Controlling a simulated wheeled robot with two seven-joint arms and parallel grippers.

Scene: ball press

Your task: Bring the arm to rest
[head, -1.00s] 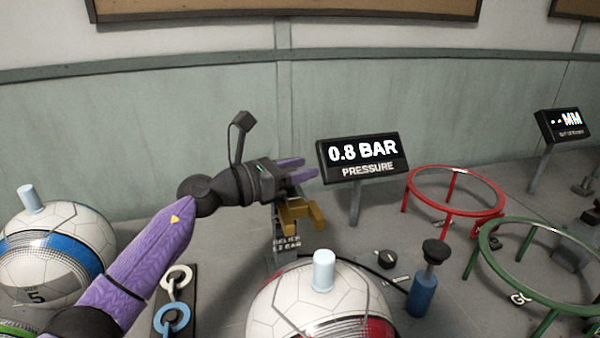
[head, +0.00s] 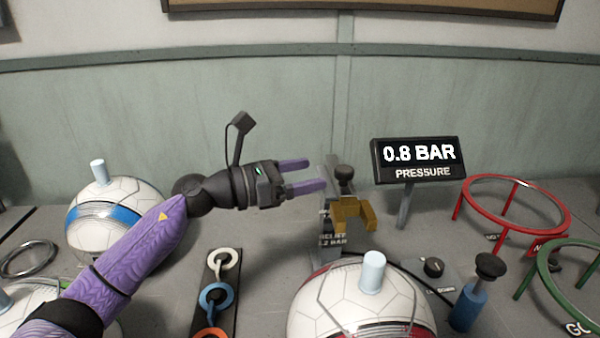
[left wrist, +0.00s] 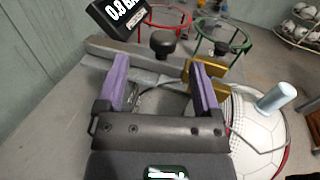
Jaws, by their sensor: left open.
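My left gripper (head: 308,175) has purple fingers spread apart with nothing between them. It hangs in the air just left of a grey press stand (head: 330,215) with a black knob (head: 345,173) and a yellow bracket (head: 353,217). In the left wrist view the gripper (left wrist: 160,85) is open, with the black knob (left wrist: 162,42) beyond its fingers and the yellow bracket (left wrist: 215,78) by the right finger. I cannot tell whether a finger touches the stand. My right gripper is not in view.
A white ball (head: 345,310) with a pale blue peg (head: 373,272) stands in front of the stand. A pressure display (head: 418,160) reads 0.8 BAR. A red ring stand (head: 515,183) and a green one are right. A blue-banded ball (head: 115,215) and a ring rack (head: 215,290) are left.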

